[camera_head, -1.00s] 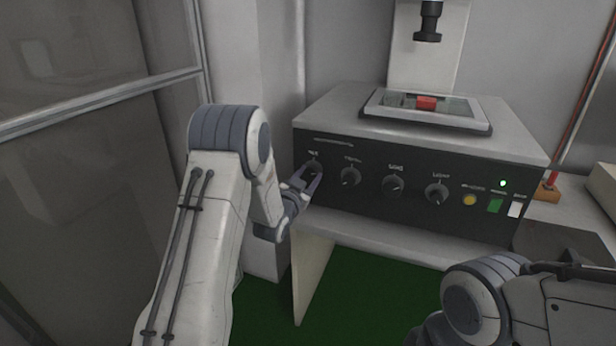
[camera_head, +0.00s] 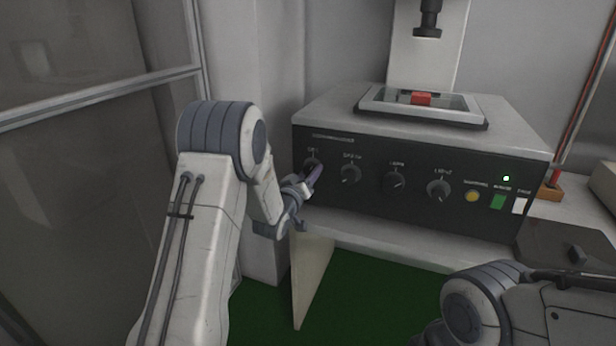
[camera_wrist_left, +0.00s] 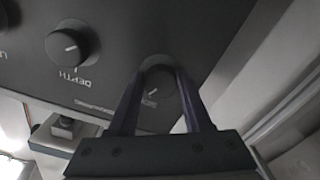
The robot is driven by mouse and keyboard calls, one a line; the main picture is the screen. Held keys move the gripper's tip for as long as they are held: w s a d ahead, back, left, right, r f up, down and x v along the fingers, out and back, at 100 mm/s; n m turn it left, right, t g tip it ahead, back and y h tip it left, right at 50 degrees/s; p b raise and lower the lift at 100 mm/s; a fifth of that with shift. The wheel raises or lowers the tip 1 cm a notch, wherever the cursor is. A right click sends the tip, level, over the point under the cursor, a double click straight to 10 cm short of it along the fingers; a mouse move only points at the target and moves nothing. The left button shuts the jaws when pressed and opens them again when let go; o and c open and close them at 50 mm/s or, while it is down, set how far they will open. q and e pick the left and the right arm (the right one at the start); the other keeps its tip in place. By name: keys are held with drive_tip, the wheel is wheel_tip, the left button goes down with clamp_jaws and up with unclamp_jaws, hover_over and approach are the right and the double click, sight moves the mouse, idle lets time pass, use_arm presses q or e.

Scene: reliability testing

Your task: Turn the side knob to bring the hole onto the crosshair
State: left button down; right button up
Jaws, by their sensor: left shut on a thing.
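My left gripper (camera_head: 311,181) reaches the leftmost knob (camera_head: 311,163) on the dark front panel of the machine. In the left wrist view, its two fingers (camera_wrist_left: 158,88) are closed around the sides of this side knob (camera_wrist_left: 156,80), whose white pointer mark shows between them. On top of the machine, a red block (camera_head: 421,98) sits on a framed tray (camera_head: 388,108) under a dark vertical tube (camera_head: 428,20). The hole and the crosshair cannot be made out. My right arm (camera_head: 480,305) shows at the lower right; its gripper is out of view.
The depth knob (camera_wrist_left: 70,43) is close beside the held knob; it also shows in the head view (camera_head: 351,174). Two more knobs, a yellow button (camera_head: 472,196), a green switch (camera_head: 498,202) and a lit green lamp (camera_head: 506,178) follow to the right.

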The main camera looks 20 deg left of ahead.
use_arm(q)
drive_tip(key=n, duration=0.5)
drive_tip(key=shift+r+n+b, duration=0.1)
drive_tip(key=shift+n+b, duration=0.2)
drive_tip(key=shift+n, duration=0.1)
idle(0.4)
drive_tip(key=shift+c, duration=1.7)
unclamp_jaws()
drive_tip(key=shift+s, duration=0.1)
drive_tip(key=s, duration=1)
drive_tip(key=shift+s+b, duration=0.15)
drive_tip(key=shift+b, duration=0.15)
drive_tip(key=shift+a, duration=0.1)
